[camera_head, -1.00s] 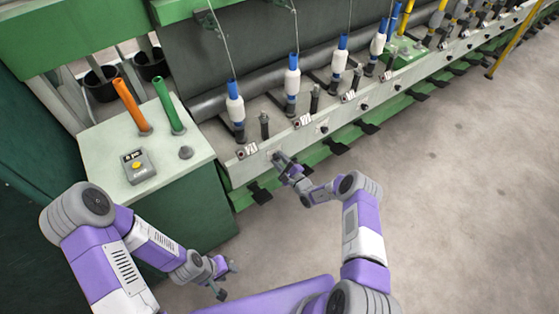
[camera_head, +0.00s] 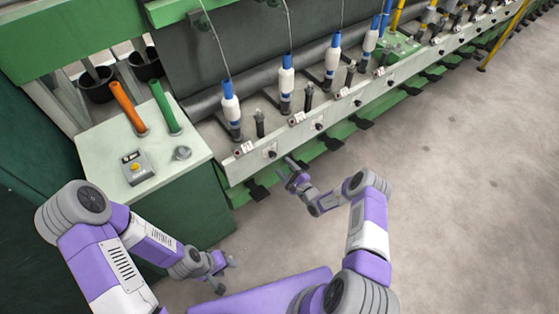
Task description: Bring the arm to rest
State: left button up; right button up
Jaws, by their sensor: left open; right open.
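My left arm comes in from the lower left, and its gripper (camera_head: 226,274) hangs low beside the green cabinet, above the floor. It is open and empty. My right arm comes in from the lower right and bends back to the left. Its gripper (camera_head: 287,172) is open and empty in front of the machine's front rail (camera_head: 306,133), apart from it as far as I can tell.
A spinning frame with several white bobbins on blue tubes (camera_head: 286,84) runs to the upper right. A pale-topped cabinet (camera_head: 105,158) holds an orange tube (camera_head: 127,106), a green tube (camera_head: 164,106) and a small box (camera_head: 137,167). The floor (camera_head: 460,190) at right is clear.

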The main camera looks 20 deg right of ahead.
jog(key=shift+s+d, duration=0.15)
jog(key=shift+s, duration=0.25)
jog(key=s+a+n+g+y, duration=0.6)
jog(key=s+a+n+g, duration=0.3)
jog(key=s+a+g, duration=0.75)
jog(key=s+d+r+n+h, duration=0.2)
jog(key=s+n+h, duration=0.2)
jog(key=s, duration=0.3)
jog(key=s+d+r+n+h+p, duration=0.1)
jog(key=s+d+r+n+h, duration=0.1)
jog(key=s+n, duration=0.4)
jog(key=shift+s+d+h, duration=0.5)
jog(key=shift+s+h, duration=0.2)
jog(key=shift+h, duration=0.3)
jog(key=shift+r, duration=0.1)
